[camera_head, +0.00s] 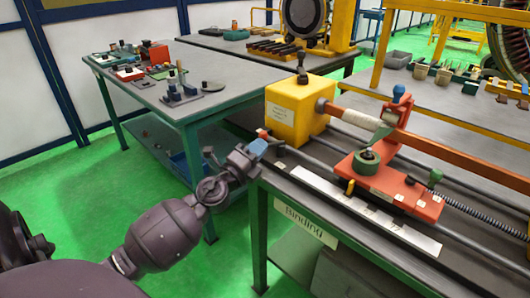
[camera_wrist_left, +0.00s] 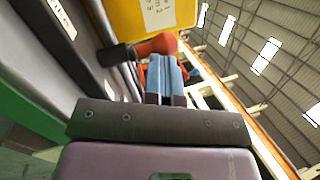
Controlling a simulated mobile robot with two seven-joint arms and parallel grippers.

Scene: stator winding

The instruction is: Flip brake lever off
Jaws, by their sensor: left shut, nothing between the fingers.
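My left gripper (camera_head: 262,146) is at the near left side of the yellow box (camera_head: 298,110) on the binding bench. Its blue fingers (camera_wrist_left: 165,76) are together with nothing between them. A small red-orange lever part (camera_head: 262,132) shows just beside the fingertips. In the left wrist view a red-orange part (camera_wrist_left: 158,44) with a black cylindrical end (camera_wrist_left: 117,54) lies just beyond the fingertips, below the yellow box (camera_wrist_left: 150,15). I cannot tell whether the fingers touch it. A black-knobbed lever (camera_head: 302,68) stands upright on top of the yellow box. My right gripper is not in view.
The bench carries long rails, a red carriage (camera_head: 395,185) with a green ring (camera_head: 367,160), and a brown bar (camera_head: 440,143). A grey side table (camera_head: 225,80) with tools stands behind my left arm. Green floor (camera_head: 85,190) is open at left.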

